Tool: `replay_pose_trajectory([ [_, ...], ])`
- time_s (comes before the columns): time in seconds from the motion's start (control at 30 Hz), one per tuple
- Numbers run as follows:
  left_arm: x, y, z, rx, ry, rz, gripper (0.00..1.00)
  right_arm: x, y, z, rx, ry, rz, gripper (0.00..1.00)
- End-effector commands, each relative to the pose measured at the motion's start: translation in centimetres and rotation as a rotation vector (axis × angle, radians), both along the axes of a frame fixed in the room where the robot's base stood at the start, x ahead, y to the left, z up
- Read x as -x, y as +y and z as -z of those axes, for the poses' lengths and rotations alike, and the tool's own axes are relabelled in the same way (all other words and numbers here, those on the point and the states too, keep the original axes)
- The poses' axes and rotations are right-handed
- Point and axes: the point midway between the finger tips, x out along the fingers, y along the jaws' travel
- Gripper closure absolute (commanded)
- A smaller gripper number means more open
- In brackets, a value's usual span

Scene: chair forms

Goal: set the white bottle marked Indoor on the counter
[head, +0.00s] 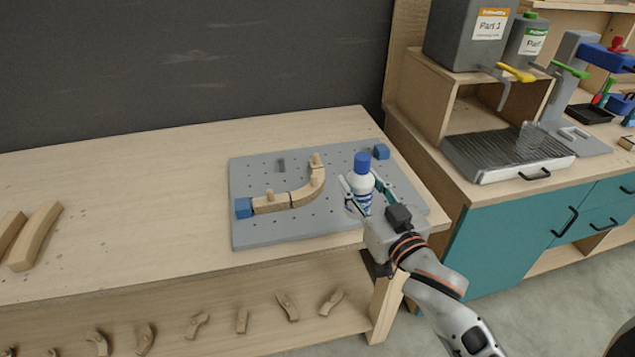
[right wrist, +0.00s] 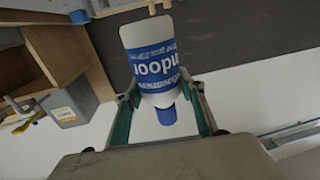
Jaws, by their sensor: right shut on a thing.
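The white bottle (head: 362,178) has a blue cap and a blue label. It is upright over the right part of the grey pegboard plate (head: 290,228); I cannot tell whether its base touches the plate. In the right wrist view the bottle (right wrist: 150,62) appears upside down, with part of the word Indoor readable. My right gripper (head: 359,186) is shut on the bottle, with one finger on each side. The counter (head: 478,192) is at the right, with a wooden top and teal doors. My left gripper is not in view.
A curved wooden piece (head: 300,194) and blue blocks (head: 381,152) sit on the plate. On the counter are a wooden stand (head: 428,98) with dispensers (head: 468,35) and a metal tray (head: 508,150). The counter's front strip is clear. A lower shelf (head: 250,335) holds several wooden pieces.

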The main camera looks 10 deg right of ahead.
Motion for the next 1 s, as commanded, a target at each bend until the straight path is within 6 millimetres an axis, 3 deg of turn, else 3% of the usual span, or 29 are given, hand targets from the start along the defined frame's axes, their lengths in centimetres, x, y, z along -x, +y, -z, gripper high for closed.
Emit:
replay_pose_trajectory([
  [0.03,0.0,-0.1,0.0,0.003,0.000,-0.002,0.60,-1.5,0.6,-1.4,0.007,-0.011,-0.024,0.87],
  [0.3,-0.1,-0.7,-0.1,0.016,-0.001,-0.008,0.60,-8.0,3.1,-7.0,0.005,-0.007,-0.121,0.87],
  [0.6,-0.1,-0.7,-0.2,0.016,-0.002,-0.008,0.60,-11.9,3.4,-11.5,0.000,-0.002,-0.154,0.87],
  [0.77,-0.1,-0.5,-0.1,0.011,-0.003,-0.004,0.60,-12.3,3.3,-10.8,0.000,0.004,-0.155,0.87],
  [1.0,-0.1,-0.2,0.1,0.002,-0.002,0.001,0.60,-12.2,3.3,-5.2,-0.001,0.007,-0.155,0.87],
])
